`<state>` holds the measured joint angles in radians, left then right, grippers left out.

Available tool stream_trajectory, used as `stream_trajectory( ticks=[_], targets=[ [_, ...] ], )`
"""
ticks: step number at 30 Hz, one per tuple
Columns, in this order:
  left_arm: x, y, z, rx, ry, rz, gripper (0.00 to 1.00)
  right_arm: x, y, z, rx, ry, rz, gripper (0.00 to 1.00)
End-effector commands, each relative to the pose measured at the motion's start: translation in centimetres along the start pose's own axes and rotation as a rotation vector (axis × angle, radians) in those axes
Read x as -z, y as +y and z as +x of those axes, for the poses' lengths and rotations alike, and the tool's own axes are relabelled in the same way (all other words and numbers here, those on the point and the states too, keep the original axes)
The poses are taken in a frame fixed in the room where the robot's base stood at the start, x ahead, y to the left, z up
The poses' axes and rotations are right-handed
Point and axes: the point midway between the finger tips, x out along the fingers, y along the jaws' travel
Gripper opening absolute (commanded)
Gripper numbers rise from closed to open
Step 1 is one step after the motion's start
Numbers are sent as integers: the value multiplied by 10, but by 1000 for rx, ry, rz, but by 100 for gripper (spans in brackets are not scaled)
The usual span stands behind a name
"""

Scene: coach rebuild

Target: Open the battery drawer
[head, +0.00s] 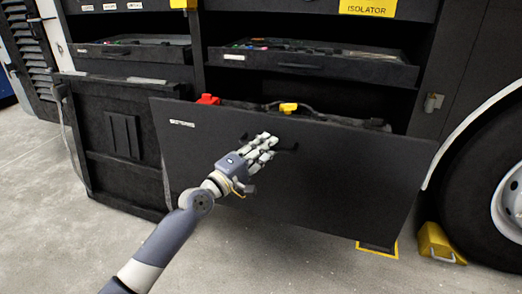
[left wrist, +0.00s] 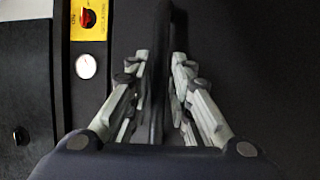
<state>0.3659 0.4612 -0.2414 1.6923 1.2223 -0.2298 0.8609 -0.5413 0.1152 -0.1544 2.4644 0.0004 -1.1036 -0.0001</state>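The battery drawer (head: 330,180) has a wide, dark front panel with a small white label at its upper left. It stands out from the cabinet, with a red part (head: 208,99) and a yellow part (head: 288,107) showing behind its top edge. My left gripper (head: 264,146) is at the black handle (head: 291,149) near the panel's upper middle. In the left wrist view, the fingers of my left gripper (left wrist: 160,80) lie close on both sides of the handle bar (left wrist: 161,50) and appear shut on it. My right gripper is out of view.
Two shallow tool trays (head: 310,70) (head: 135,52) sit above. A dark door panel (head: 125,140) stands left of the drawer. A wheel (head: 490,190) and a yellow chock (head: 438,243) are at the right. Grey floor in front is clear.

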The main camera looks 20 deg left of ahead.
Motion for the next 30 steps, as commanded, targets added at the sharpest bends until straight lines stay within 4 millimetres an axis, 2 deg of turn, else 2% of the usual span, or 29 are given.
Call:
stream_trajectory(
  ticks=[5, 18, 30],
  targets=[
    [1, -1, -15, 2, 1, 1, 20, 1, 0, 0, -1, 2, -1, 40],
    [0, -1, -94, 5, -3, 5, 20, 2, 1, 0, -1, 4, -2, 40],
    [-1, 0, -114, -1, -3, 3, 20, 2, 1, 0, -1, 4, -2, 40]
  ],
)
